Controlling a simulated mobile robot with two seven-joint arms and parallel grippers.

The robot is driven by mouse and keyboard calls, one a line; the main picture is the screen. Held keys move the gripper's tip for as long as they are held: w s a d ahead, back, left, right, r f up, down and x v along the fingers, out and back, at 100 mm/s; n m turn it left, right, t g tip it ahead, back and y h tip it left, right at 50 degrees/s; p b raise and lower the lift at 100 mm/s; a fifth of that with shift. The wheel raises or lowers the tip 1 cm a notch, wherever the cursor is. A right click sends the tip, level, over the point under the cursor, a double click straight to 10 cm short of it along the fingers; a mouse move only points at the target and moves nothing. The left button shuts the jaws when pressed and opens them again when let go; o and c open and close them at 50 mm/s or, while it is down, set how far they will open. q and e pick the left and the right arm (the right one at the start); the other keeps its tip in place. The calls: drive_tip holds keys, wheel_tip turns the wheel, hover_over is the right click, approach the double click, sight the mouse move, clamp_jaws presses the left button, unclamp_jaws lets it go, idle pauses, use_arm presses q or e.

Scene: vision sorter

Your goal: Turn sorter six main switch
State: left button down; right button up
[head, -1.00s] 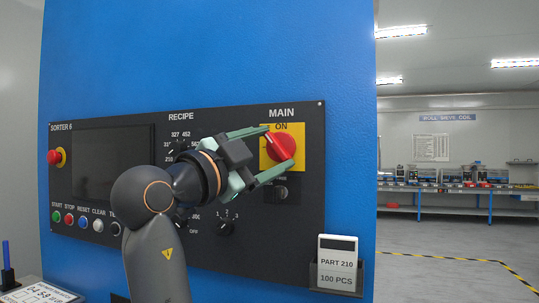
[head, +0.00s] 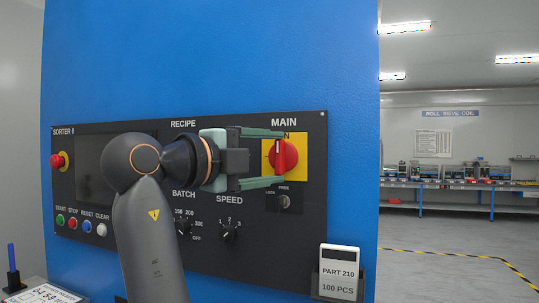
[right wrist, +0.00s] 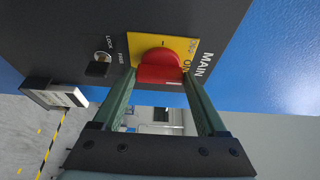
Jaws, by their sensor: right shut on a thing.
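The main switch is a red rotary knob (head: 288,157) on a yellow square plate (head: 299,170) under the word MAIN. My right gripper (head: 279,157) reaches it from the left, one finger above and one below, shut on the knob. The knob's grip bar looks upright. The upper finger covers part of the ON label. In the right wrist view, the red knob (right wrist: 160,66) sits between the two fingertips, in front of the yellow plate (right wrist: 136,42). My left gripper is not in view.
The black panel (head: 270,228) is on a blue cabinet (head: 215,60). A LOCK/FREE key switch (head: 284,201) sits just below the plate. A part card (head: 339,272) in a holder projects at the lower right. A red stop button (head: 56,161) is at left.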

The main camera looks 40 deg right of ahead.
idle(0.5)
drive_tip(key=o, duration=1.3)
drive_tip(key=shift+a, duration=0.1)
drive_tip(key=s+a, duration=0.1)
drive_tip(key=a, duration=1.1)
drive_tip(key=shift+a+b, duration=0.15)
drive_tip(key=shift+b, duration=0.25)
